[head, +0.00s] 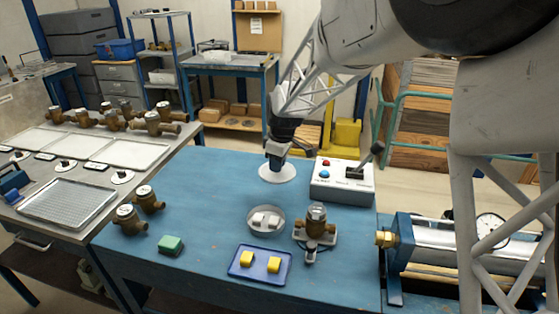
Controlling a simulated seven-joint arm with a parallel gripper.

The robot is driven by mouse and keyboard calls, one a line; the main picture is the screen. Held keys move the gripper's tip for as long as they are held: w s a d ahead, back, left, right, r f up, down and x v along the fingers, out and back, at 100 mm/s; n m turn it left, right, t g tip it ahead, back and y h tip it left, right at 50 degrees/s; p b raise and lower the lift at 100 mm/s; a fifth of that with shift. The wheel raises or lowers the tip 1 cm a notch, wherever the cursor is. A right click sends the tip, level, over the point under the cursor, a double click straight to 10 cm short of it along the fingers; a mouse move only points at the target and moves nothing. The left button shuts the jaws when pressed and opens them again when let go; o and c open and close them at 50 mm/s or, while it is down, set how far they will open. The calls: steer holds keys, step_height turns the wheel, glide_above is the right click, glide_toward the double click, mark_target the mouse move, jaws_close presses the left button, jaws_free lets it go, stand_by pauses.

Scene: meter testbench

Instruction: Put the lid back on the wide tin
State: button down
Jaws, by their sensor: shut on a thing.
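The wide tin (252,226) is a low, round, pale open container on the blue bench, with white blocks inside. The lid (277,176) is a flat white disc behind the tin, towards the back of the bench. My gripper (277,162) points down and is shut on the lid at its middle. The fingertips and the grip point are small and partly hidden. I cannot tell whether the lid touches the bench or hangs just above it.
A control box (342,184) with a lever stands right of the lid. A brass meter (316,222) stands close right of the tin. A blue tray (260,274) with yellow blocks lies in front, a green block (171,245) front left. The bench left of the lid is clear.

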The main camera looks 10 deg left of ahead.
steer(key=s+n, duration=0.5)
steer(key=s, duration=0.7)
steer(key=shift+s+g, duration=0.2)
steer(key=shift+g, duration=0.1)
steer(key=shift+a+f, duration=0.1)
steer(key=shift+f, duration=0.15)
steer(key=shift+f, duration=3)
steer(key=shift+f, duration=0.2)
steer(key=shift+c, duration=2.2)
jaws_free()
steer(key=shift+r, duration=0.15)
step_height(320, 180, up, 7)
steer(key=shift+f, duration=0.2)
